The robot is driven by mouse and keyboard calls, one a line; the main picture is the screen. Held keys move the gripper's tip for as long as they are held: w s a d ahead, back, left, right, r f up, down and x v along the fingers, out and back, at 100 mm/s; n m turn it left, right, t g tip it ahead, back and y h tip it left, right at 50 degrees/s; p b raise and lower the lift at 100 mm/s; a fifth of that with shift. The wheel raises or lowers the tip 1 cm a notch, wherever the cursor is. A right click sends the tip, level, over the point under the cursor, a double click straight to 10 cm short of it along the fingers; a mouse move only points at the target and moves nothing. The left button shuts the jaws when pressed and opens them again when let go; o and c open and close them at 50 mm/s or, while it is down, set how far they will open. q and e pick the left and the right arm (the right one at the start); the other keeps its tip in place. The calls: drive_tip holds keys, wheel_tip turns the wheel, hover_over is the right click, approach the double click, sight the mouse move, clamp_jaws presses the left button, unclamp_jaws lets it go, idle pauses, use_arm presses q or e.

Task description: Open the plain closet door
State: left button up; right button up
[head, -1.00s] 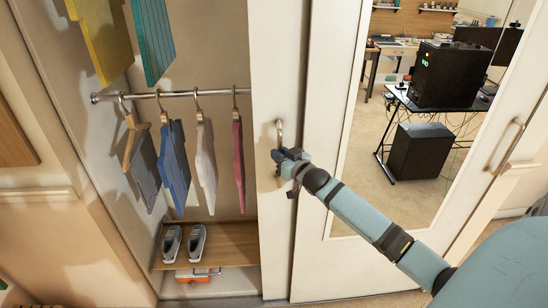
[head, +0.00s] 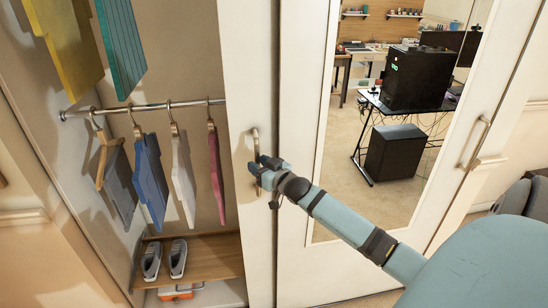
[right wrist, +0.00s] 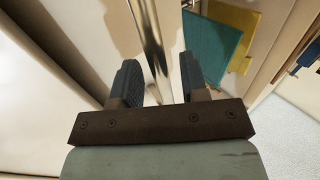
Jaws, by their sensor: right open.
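The plain closet door (head: 254,75) is a white panel standing left of the mirrored door, with the closet's left part uncovered beside it. Its metal bar handle (head: 256,146) is upright and also shows in the right wrist view (right wrist: 152,42). My right gripper (head: 258,168) is at the lower part of this handle. In the right wrist view its two dark fingers (right wrist: 158,80) are apart, with the handle bar running between them; I cannot tell whether they touch it. My left gripper is not in view.
The mirrored door (head: 395,130) has its own handle (head: 475,143) at right. Inside the closet, clothes hang on a rod (head: 150,107), including a blue garment (head: 150,180), above shoes (head: 165,260) on a wooden shelf (head: 215,258). A wall panel (head: 40,250) stands at left.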

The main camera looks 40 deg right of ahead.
drive_tip(key=s+b, duration=0.2)
drive_tip(key=s, duration=1)
drive_tip(key=shift+s, duration=0.4)
